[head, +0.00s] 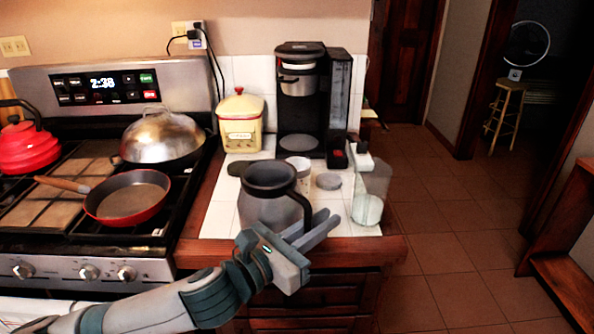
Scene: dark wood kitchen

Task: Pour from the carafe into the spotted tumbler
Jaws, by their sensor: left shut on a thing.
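The carafe (266,207), a grey metallic vessel with a dark rim and black handle, is upright at the front of the white tiled counter. My left gripper (318,226) is shut on its handle, at the carafe's lower right side. I cannot tell whether the carafe's base touches the tiles; the gripper hides part of its lower right. The spotted tumbler (302,171), pale and small, stands just behind the carafe to the right. The carafe and its handle hide the tumbler's lower part. My right gripper is not in view.
A clear container (376,183) stands at the counter's right edge. A grey disc (328,181) lies beside the tumbler. A black coffee maker (302,100) and a yellow canister (241,122) stand behind. The stove on the left holds a red pan (127,199). Open floor lies right.

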